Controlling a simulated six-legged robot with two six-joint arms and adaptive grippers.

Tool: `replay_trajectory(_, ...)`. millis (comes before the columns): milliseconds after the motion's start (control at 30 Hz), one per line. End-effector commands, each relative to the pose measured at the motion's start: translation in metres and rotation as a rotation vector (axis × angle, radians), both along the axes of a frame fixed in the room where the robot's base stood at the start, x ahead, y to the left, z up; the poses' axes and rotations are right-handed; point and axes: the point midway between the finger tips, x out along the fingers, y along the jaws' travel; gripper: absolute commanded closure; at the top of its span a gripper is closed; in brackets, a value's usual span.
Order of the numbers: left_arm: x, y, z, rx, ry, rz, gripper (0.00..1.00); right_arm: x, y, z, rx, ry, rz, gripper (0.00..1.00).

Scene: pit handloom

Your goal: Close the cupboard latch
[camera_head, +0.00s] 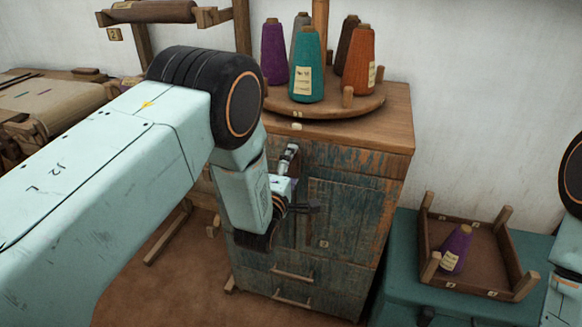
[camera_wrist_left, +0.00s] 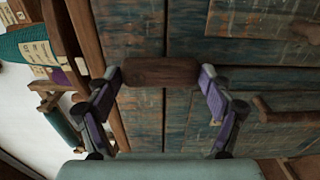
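The cupboard (camera_head: 345,225) has worn blue-green wooden fronts and a brown top. A short dark brown wooden bar, the latch (camera_wrist_left: 160,72), lies against the fronts in the left wrist view, across a seam. My left gripper (camera_head: 299,183) is at the upper front of the cupboard. In the left wrist view my left gripper (camera_wrist_left: 160,80) is spread wide, with one finger at each end of the latch. Whether the fingers touch it I cannot tell. The head view mostly hides the latch behind the gripper. My right gripper is out of view.
Several yarn cones, one teal (camera_head: 307,70), stand on a round wooden stand (camera_head: 345,108) on the cupboard. Drawer handles (camera_head: 292,274) stick out low down. A teal chest (camera_head: 395,270) at right holds a wooden tray (camera_head: 480,240) with a purple cone (camera_head: 456,248).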

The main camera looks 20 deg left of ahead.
Motion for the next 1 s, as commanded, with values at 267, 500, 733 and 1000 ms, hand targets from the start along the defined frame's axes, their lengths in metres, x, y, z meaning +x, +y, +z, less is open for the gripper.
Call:
replay_trajectory(267,0.000,0.000,0.000,0.002,0.000,0.001,0.00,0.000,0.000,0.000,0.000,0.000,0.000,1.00)
replay_trajectory(500,0.000,0.001,0.000,0.003,0.001,0.002,0.00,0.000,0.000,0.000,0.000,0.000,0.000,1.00)
replay_trajectory(733,-0.018,0.001,-0.001,0.003,0.005,0.002,0.00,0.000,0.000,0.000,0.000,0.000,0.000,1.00)
replay_trajectory(1000,-0.069,0.002,-0.001,0.004,0.004,0.000,0.00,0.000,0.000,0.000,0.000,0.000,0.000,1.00)
